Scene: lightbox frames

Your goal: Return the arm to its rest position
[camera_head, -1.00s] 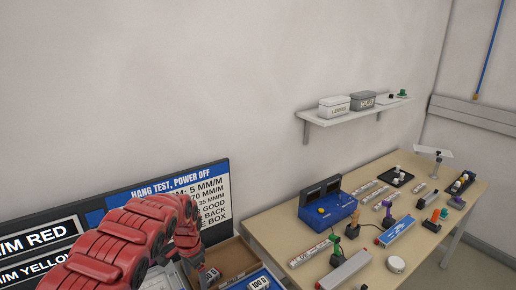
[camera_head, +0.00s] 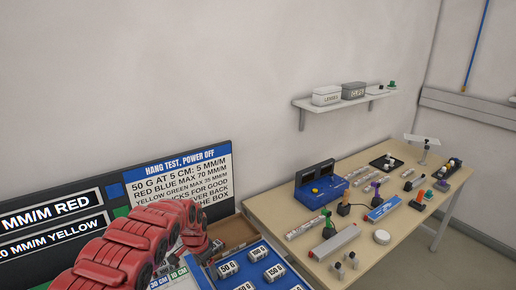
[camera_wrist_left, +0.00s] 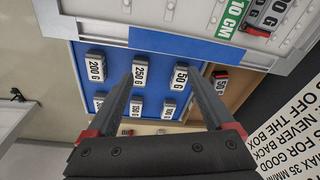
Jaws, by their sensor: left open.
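My left arm (camera_head: 125,245) is red and segmented, and it comes in from the lower left in the head view. Its gripper (camera_head: 203,250) is near a blue tray of weights (camera_head: 222,284). In the left wrist view the left gripper (camera_wrist_left: 164,85) has its two dark fingers spread apart with nothing held between them. Behind the fingers is the blue tray (camera_wrist_left: 118,62), with white weights such as the 250 G block (camera_wrist_left: 139,73) and the 50 G block (camera_wrist_left: 181,78) in it. I cannot tell how far the fingertips are from the weights. My right gripper is not in view.
A sign board (camera_head: 178,180) stands behind the arm. An open cardboard box (camera_head: 228,229) is beside the tray. A wooden bench (camera_head: 265,205) to the right carries a blue device (camera_head: 322,187), strips and small tools. A wall shelf (camera_head: 345,110) holds two bins.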

